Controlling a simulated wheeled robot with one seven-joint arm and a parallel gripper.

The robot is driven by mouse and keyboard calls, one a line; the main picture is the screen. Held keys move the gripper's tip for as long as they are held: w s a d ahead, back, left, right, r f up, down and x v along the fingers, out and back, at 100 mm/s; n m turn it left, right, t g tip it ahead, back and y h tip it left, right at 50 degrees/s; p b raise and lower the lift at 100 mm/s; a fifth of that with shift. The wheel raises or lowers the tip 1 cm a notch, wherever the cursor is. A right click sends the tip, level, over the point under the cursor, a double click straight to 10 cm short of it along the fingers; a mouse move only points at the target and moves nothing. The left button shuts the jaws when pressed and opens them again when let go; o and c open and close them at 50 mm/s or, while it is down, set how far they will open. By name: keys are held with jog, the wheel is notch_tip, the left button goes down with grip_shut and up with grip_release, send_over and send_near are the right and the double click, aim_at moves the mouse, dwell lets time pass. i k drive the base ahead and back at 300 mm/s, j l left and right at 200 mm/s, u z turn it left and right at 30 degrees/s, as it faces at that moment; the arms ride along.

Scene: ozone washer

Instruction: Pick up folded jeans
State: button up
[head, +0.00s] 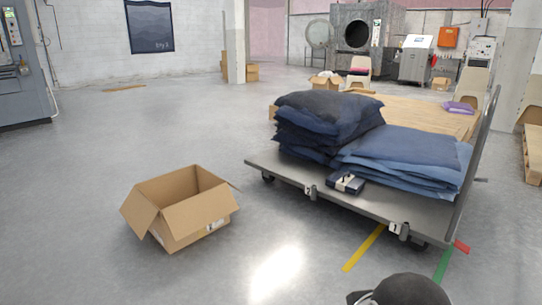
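A small folded dark-blue bundle with a pale band or label (345,183), which looks like the folded jeans, lies near the front edge of the flat grey cart (290,178). Behind it, on the cart's left part, is a tall stack of dark navy folded cloth (325,122). To its right is a lower stack of blue denim (410,153). I cannot tell whether these stacks are jeans as well. A dark rounded part of my arm shows at the bottom edge, right of centre. My gripper's fingers are not in view.
An open, seemingly empty cardboard box (185,210) stands on the floor left of the cart. The cart's upright handle (482,150) rises at its right end. A wooden surface (430,112) with purple cloth (459,107) lies behind.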

aim_at(351, 185)
jog(key=i+z, duration=0.1)
jog(key=i, duration=0.95)
jog(key=i+j+z, duration=0.1)
jog(key=i, duration=0.9)
jog(key=i+j+z, duration=0.15)
jog(key=i+z, duration=0.25)
jog(key=i+j+z, duration=1.05)
jog(key=j+z, duration=0.15)
jog(key=i+j+z, duration=0.2)
jog(key=j+z, duration=0.15)
jog(key=j, duration=0.3)
jog(key=i+j+z, duration=0.2)
jog(key=j, duration=0.15)
jog(key=k, duration=0.1)
